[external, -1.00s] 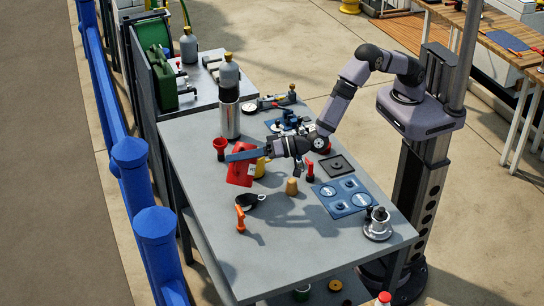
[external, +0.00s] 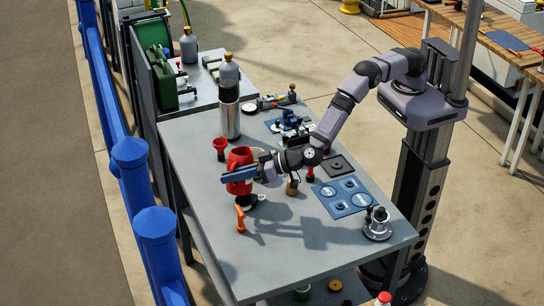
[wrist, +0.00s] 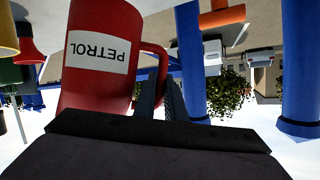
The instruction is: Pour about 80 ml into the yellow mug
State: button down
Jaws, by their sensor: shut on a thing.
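A red jug (external: 240,160) marked PETROL is off the table, roughly upright, in the external view. My gripper (external: 262,171) is shut on its handle. The wrist view is upside down and shows the red jug (wrist: 100,55) large, with its handle between my dark fingers (wrist: 165,98). The yellow mug is not clearly visible in the external view; the jug and gripper cover its earlier spot. A yellow thing (wrist: 8,32) is cut off at the wrist view's left edge; I cannot tell if it is the mug.
A red funnel (external: 220,147) stands left of the jug. A tall steel cylinder (external: 230,120) stands behind. The table's front (external: 290,255) is clear.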

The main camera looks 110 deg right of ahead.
jog(key=shift+w+a+f+n+g+h+b, duration=0.15)
jog(key=shift+a+f+n+b, duration=0.1)
jog(key=shift+f+b, duration=0.15)
jog(key=shift+w+a+f+n+g+h+b, duration=0.1)
jog(key=shift+w+f+n+b, duration=0.1)
jog(key=shift+f+b, duration=0.2)
jog(key=shift+w+a+f+n+g+h+b, duration=0.1)
jog(key=shift+w+a+f+n+g+b, duration=0.15)
jog(key=shift+b, duration=0.2)
jog(key=shift+f+b, duration=0.25)
jog(key=shift+b, duration=0.45)
jog(key=shift+a+n, duration=0.1)
jog(key=shift+n, duration=0.2)
jog(key=shift+a, duration=0.1)
